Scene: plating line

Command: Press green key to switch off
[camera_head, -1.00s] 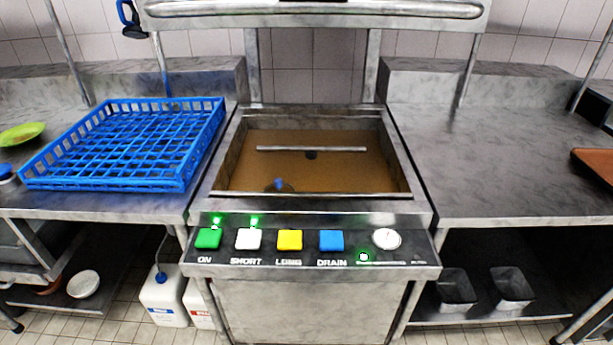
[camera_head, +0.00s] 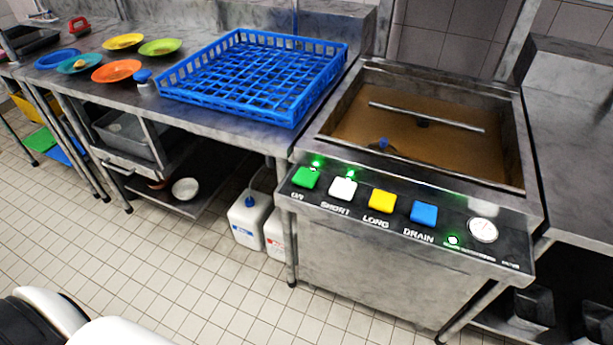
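Another green light (camera_head: 453,240) glows near the round dial (camera_head: 483,230). Neither of my grippers is in view. Only a white and black part of my own body shows at the bottom left.
A blue dish rack (camera_head: 255,75) stands on the counter left of the machine's open basin (camera_head: 420,130). Several coloured plates, including an orange one (camera_head: 117,71), lie further left. White jugs (camera_head: 250,218) stand below on the floor. The tiled floor in front is clear.

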